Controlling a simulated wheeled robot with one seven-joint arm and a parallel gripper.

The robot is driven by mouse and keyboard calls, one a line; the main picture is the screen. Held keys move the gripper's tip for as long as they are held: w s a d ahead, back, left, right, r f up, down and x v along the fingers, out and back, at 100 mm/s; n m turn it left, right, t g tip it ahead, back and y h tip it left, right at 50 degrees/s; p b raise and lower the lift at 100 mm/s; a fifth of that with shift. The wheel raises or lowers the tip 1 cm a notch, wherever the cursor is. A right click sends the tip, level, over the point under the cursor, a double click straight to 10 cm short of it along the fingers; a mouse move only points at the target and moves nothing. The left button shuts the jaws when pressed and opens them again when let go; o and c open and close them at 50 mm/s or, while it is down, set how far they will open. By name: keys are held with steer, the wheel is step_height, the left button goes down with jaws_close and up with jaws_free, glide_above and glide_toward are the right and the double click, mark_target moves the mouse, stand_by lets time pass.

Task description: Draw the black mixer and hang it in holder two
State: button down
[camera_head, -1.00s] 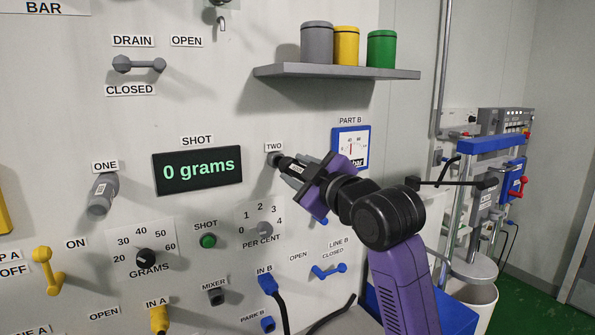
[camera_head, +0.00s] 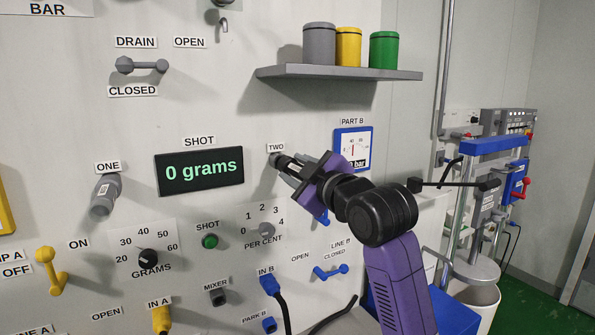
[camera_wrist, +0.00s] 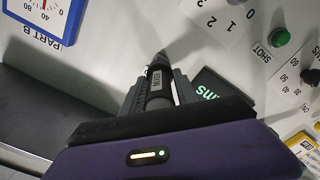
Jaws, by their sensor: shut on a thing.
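The black mixer (camera_wrist: 153,82), a short cylinder with a white MIXER label, is between the fingers of my gripper (camera_wrist: 150,98) in the wrist view. My gripper is shut on it. In the head view my gripper (camera_head: 293,171) is at the panel, just right of and below the TWO label (camera_head: 276,148). Holder two (camera_head: 273,160) shows as a small dark fitting under that label, mostly covered by the mixer and fingers. The mixer lies tilted, its far end at the holder; I cannot tell whether it is seated in it.
Holder one (camera_head: 107,179) at left has a grey cylinder hanging in it. The shot display (camera_head: 199,171) reads 0 grams. A shelf (camera_head: 340,74) with grey, yellow and green pots juts out above my gripper.

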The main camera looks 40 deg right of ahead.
steer(key=shift+x, duration=1.2)
steer(key=c, duration=0.8)
jaws_free()
steer(key=shift+c, duration=0.2)
steer(key=shift+b+v, duration=1)
steer(key=shift+v, duration=2.9)
